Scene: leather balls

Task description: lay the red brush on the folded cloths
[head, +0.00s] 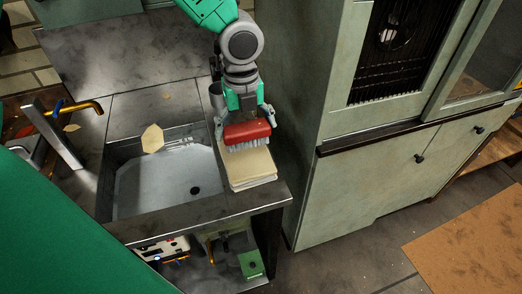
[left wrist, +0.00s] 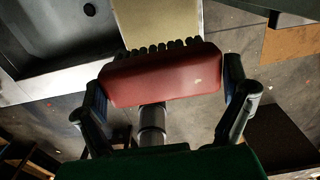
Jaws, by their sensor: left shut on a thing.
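The red brush (head: 247,132) is held in my left gripper (head: 246,118), with a finger at each end of its red block. Its pale bristles point down over the far part of the folded cloths (head: 252,172). The cloths are a cream stack on the right rim of the sink counter. I cannot tell whether the bristles touch them. In the left wrist view the brush (left wrist: 160,75) lies between the fingers of my left gripper (left wrist: 166,92), and the cloths (left wrist: 160,20) show beyond the bristles. My right gripper is out of view.
A metal sink (head: 165,185) lies left of the cloths, with a pale flat piece (head: 152,138) at its far edge. A tall green cabinet (head: 365,180) rises close on the right. A green box (head: 251,264) sits below the counter.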

